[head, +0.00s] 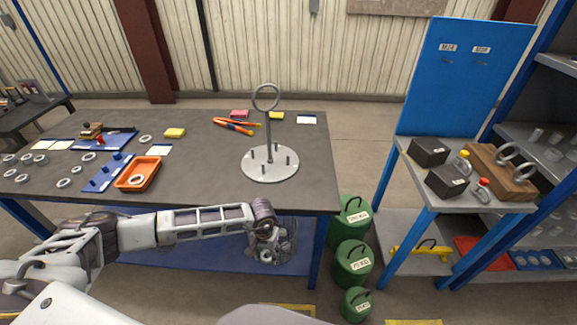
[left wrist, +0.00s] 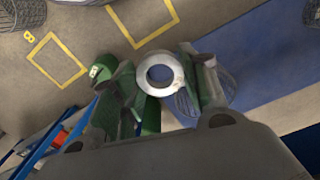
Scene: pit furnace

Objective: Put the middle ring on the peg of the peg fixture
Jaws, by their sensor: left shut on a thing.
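The peg fixture (head: 270,174) is a round pale plate on the table, with several short upright pegs and a tall post topped by a ring-shaped eye. No ring shows on its pegs. My left gripper (head: 272,245) is in front of the table's front edge, lower in the picture than the fixture and apart from it. In the left wrist view it is shut on a pale metal ring (left wrist: 143,74), held between the fingertips with its hole showing. Whether this is the middle ring I cannot tell. My right gripper is not in view.
An orange tray (head: 127,187) with a ring in it, a blue pegged board (head: 97,187) and several loose rings lie on the table's left. Orange-handled pliers (head: 233,126) lie behind the fixture. Green canisters (head: 352,262) stand right of the table. The table between tray and fixture is clear.

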